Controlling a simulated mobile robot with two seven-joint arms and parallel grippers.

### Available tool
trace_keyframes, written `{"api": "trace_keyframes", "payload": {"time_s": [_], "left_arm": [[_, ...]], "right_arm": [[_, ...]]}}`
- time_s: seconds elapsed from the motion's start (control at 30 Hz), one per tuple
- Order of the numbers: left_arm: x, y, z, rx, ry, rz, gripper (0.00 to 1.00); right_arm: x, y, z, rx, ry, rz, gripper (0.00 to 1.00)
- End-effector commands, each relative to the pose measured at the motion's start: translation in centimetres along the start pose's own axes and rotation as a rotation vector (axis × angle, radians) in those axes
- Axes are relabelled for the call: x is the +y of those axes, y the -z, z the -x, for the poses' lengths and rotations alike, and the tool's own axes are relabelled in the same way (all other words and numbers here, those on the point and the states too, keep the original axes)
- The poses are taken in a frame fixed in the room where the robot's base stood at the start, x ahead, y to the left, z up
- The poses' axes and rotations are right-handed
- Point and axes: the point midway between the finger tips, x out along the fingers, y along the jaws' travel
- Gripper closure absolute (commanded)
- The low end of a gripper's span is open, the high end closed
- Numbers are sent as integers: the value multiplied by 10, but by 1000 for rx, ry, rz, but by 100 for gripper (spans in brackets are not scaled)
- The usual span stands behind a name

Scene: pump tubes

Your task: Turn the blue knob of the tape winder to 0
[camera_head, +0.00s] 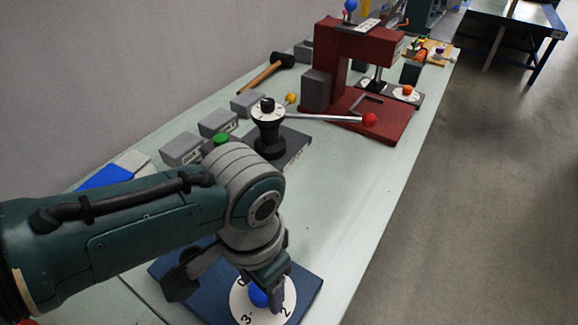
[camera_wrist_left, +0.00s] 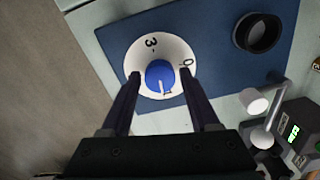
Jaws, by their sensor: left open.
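The blue knob (camera_head: 258,297) sits at the middle of a white round dial (camera_head: 241,303) on a dark blue baseplate (camera_head: 309,285). In the left wrist view the knob (camera_wrist_left: 158,74) carries a white pointer mark toward the lower side of the picture. A 3 and what looks like a 0 show on the dial (camera_wrist_left: 133,55) there; the head view also shows a 2. My left gripper (camera_wrist_left: 161,76) is open, with one finger on each side of the knob and gaps visible beside it. In the head view the gripper (camera_head: 232,292) partly hides dial and knob. My right gripper is not seen.
A black ring-shaped part (camera_wrist_left: 258,32) stands on the baseplate. A device with a green display (camera_wrist_left: 293,132) is near it. Beyond my arm are grey blocks (camera_head: 218,123), a black post with a red-ended lever (camera_head: 369,120) and a red press (camera_head: 358,45). The table's right strip is clear.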

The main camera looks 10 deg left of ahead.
Motion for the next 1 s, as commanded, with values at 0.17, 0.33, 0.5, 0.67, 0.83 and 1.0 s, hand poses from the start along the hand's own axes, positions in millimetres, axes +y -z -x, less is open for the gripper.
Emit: {"api": "trace_keyframes", "payload": {"time_s": [0.17, 0.33, 0.5, 0.67, 0.83, 1.0], "left_arm": [[0, 0, 0, 0, 1, -148, 38], [0, 0, 0, 0, 1, -358, 38], [-1, 0, 0, 0, 2, -510, 38], [-1, 0, 0, 0, 1, -694, 38], [-1, 0, 0, 0, 2, -875, 38], [-1, 1, 0, 0, 2, -1043, 38]], "right_arm": [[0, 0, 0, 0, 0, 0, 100], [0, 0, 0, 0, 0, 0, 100], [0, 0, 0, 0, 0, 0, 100], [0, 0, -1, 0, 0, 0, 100], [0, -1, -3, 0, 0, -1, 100], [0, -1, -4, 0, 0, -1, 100]]}}
